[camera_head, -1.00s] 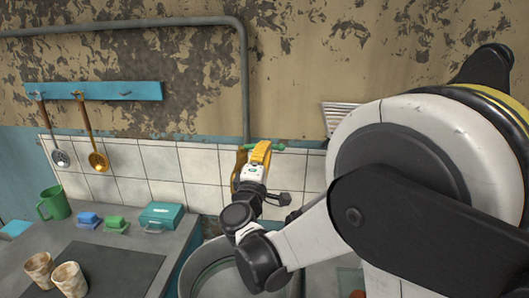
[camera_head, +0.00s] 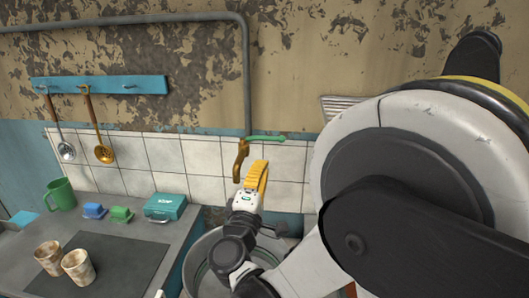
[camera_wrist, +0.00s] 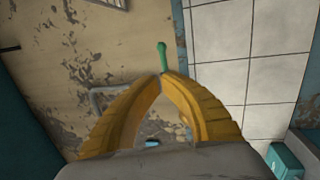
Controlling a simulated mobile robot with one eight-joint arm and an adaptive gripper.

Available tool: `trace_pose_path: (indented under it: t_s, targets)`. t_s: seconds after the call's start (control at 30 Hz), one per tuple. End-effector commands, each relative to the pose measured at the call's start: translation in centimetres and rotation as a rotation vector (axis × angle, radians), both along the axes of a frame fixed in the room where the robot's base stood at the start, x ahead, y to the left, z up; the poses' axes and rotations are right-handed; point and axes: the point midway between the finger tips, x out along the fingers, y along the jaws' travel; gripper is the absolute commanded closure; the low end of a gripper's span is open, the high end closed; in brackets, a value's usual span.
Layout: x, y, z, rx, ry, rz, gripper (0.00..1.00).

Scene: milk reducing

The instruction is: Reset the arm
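My gripper (camera_head: 262,165) has yellow fingers and stands over a round grey basin, in front of the tiled wall. In the wrist view the tips of my gripper (camera_wrist: 162,77) meet, with an empty gap between the curved fingers behind them; it is shut on nothing. A brown tap-like fixture (camera_head: 241,160) with a green lever (camera_head: 266,138) is on the wall just above and behind the fingertips. The green lever also shows beyond the tips in the wrist view (camera_wrist: 163,56). My arm hides much of the right side of the head view.
The basin (camera_head: 202,262) is partly hidden by my arm. The counter at left holds two cups (camera_head: 78,266), a green mug (camera_head: 61,194), a teal box (camera_head: 165,207) and small blue (camera_head: 95,210) and green (camera_head: 121,214) items. Utensils hang from a blue rack (camera_head: 98,85).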

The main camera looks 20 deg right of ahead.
Motion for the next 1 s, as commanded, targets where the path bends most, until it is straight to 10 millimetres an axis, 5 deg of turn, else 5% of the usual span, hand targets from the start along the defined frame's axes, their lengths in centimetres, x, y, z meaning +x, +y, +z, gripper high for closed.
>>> trace_pose_path:
  t_s: [0.2, 0.57, 0.77, 0.9, 1.0]
  targets:
    - [-1.9, 0.8, -0.4, 0.001, 0.000, 0.000, 1.00]
    - [-2.0, 0.6, -0.5, 0.009, 0.005, -0.004, 1.00]
    - [-3.0, -3.9, -2.0, 0.215, 0.114, -0.070, 1.00]
    - [-6.1, -8.0, -4.7, 0.517, 0.244, -0.149, 1.00]
    - [-9.2, -9.3, -6.7, 0.750, 0.324, -0.196, 1.00]
